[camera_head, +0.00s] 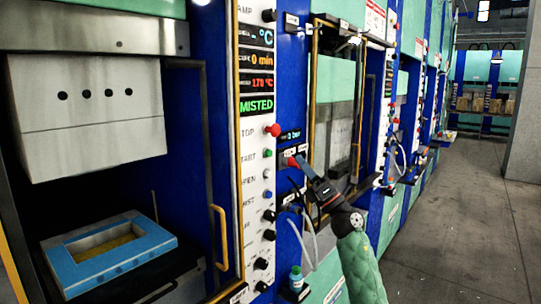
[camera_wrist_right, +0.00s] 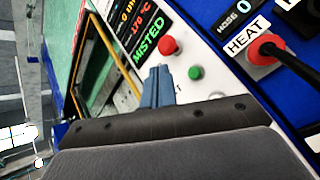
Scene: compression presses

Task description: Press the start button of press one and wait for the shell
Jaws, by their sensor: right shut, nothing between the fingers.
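The near press (camera_head: 222,60) stands open at the left, with a white upper block (camera_head: 90,115) above a blue lower mould frame (camera_head: 110,250) that has a yellowish inside. Its white control panel (camera_head: 253,205) has a green start button (camera_head: 267,153) below a red stop knob (camera_head: 273,130); the green button also shows in the wrist view (camera_wrist_right: 195,73). The display reads MISTED. My right gripper (camera_head: 302,161) is shut and empty, to the right of the button in the head view. Its blue-grey fingertips (camera_wrist_right: 157,72) appear beside the button, apart from it in the picture. My left gripper is out of view.
A red HEAT switch (camera_wrist_right: 266,48) is on the blue panel close by. A yellow door handle (camera_head: 220,237) sticks out left of the controls. A small bottle (camera_head: 296,279) stands below. More presses line the wall; the grey floor (camera_head: 460,215) at right is clear.

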